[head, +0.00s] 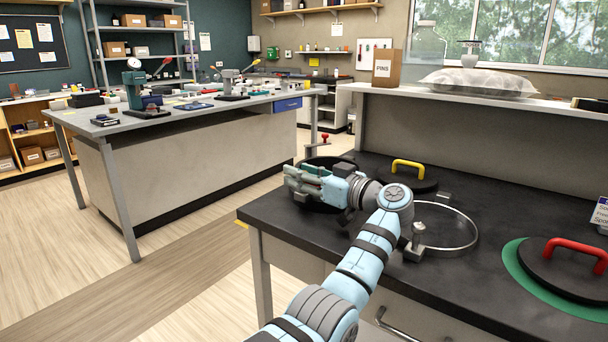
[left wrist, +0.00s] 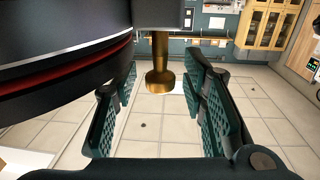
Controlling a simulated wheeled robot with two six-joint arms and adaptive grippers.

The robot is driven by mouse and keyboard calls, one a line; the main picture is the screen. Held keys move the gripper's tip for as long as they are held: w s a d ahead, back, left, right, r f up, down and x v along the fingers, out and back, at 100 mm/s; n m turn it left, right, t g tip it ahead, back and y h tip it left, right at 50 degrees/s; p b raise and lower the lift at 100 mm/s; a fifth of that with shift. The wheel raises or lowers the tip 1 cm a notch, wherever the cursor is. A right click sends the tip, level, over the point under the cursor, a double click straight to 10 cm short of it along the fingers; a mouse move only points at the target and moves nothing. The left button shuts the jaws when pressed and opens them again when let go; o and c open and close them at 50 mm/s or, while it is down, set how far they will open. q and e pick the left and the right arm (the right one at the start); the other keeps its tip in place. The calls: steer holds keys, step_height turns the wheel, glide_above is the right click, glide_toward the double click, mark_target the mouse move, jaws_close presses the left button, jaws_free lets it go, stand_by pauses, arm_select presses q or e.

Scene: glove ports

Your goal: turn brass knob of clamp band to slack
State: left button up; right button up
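The brass knob (left wrist: 159,72) shows in the left wrist view, hanging down from a dark block (left wrist: 157,14) beside a large dark round body with a red stripe (left wrist: 75,72). My left gripper (left wrist: 160,92) is open, with one green padded finger on each side of the knob and gaps on both sides. I cannot tell how deep the knob sits between the fingertips. In the head view my left gripper (head: 303,183) is at the bench's left edge, in front of a black round port (head: 318,162). It hides the knob there. My right gripper is not in view.
On the dark bench (head: 500,215) lie a loose metal ring with a small silver knob (head: 474,236), a black lid with a yellow handle (head: 408,166) and one with a red handle (head: 575,250). Open floor (head: 190,235) lies left of the bench.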

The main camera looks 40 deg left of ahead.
arm_select(q)
step_height(320, 180, up, 10)
stand_by(0.3)
